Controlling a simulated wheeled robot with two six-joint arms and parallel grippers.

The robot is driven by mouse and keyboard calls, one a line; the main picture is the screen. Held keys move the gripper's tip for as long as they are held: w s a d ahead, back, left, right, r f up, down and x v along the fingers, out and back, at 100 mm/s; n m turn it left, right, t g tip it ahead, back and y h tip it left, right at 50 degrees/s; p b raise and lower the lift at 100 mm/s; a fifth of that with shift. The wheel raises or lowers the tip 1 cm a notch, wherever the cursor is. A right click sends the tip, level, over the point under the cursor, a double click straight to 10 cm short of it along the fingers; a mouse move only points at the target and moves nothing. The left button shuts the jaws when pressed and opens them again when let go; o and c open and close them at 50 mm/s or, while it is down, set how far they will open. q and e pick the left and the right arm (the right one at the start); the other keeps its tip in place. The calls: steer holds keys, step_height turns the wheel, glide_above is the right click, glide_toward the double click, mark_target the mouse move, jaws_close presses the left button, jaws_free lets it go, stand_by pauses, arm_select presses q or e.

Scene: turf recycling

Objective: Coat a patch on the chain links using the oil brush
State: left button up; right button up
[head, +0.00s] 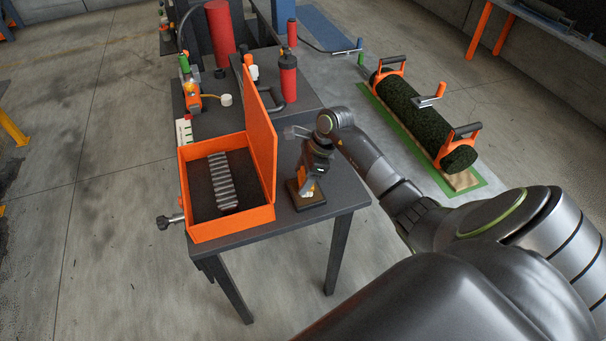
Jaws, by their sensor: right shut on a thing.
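The chain links (221,182) form a grey ribbed strip on the dark floor of an open orange box (228,227) on the dark table. My right gripper (309,180) points down at the table's right side, to the right of the box. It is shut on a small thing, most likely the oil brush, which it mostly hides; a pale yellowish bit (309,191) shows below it. A small dark tray with a brown edge (303,207) lies right under the gripper. I cannot tell whether the held thing touches the tray. My left gripper is out of view.
The box's raised orange lid (262,135) stands between the chain links and my right gripper. A black knob (165,222) sticks out left of the box. A red and black bottle (288,77) stands at the back. A green turf roll (413,115) lies on the floor at right.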

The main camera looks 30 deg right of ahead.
mark_target(303, 170)
steer(key=shift+f+b, duration=0.45)
steer(key=shift+b, duration=0.1)
stand_by(0.5)
steer(key=shift+s+f+b, duration=0.1)
steer(key=shift+f+b, duration=0.05)
steer(key=shift+b, duration=0.25)
stand_by(1.7)
steer(key=shift+r+p, duration=0.65)
steer(key=shift+r, duration=0.5)
steer(key=shift+r+p, duration=1.05)
steer(key=shift+r, duration=1.45)
steer(key=shift+f, duration=0.1)
